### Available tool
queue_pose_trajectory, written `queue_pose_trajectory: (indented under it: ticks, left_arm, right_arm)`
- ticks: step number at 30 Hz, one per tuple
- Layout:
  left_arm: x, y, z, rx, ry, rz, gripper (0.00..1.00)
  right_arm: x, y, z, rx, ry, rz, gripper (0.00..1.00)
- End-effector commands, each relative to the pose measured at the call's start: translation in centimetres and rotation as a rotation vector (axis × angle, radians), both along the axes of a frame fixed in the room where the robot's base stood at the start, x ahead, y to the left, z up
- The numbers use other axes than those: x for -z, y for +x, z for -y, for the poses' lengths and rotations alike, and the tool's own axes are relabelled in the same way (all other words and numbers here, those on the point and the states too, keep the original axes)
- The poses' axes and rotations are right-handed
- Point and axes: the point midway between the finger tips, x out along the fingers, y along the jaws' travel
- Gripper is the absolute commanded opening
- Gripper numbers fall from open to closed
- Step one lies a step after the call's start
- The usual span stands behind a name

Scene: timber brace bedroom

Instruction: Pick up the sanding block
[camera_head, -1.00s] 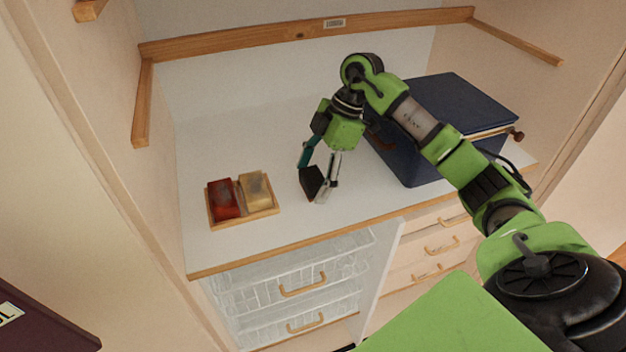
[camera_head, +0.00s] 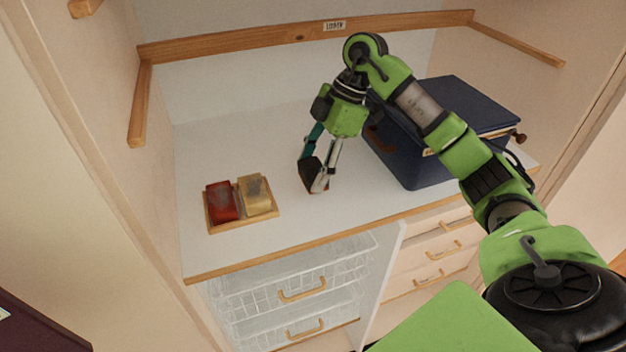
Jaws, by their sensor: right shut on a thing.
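My right gripper (camera_head: 314,178) is over the white countertop and shut on a small dark block with a brownish lower edge, which I take to be the sanding block (camera_head: 308,170). The fingers partly cover the block. It is tilted between them, close to the counter surface; I cannot tell whether it still touches it. My left gripper is not in view.
A wooden tray (camera_head: 241,221) with a red block (camera_head: 221,202) and a yellowish block (camera_head: 255,194) lies left of the gripper. A dark blue lidded box (camera_head: 449,103) stands right, behind my arm. Wire baskets (camera_head: 290,283) and drawers (camera_head: 441,250) are below the counter (camera_head: 235,150).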

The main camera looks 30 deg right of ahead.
Motion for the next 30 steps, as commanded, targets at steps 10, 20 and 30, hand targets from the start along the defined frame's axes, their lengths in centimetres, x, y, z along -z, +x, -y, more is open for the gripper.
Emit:
queue_pose_trajectory:
  ticks: [10, 20, 30]
  left_arm:
    - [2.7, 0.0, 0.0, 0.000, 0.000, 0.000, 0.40]
    - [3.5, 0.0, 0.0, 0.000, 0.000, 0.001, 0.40]
    - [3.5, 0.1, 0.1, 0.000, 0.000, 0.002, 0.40]
  right_arm:
    - [-6.5, -7.7, -2.3, -0.005, -0.006, 0.005, 0.29]
    - [-9.0, -12.4, -3.9, -0.002, -0.002, 0.002, 0.29]
    - [-9.4, -13.0, -4.1, -0.002, -0.001, 0.000, 0.29]
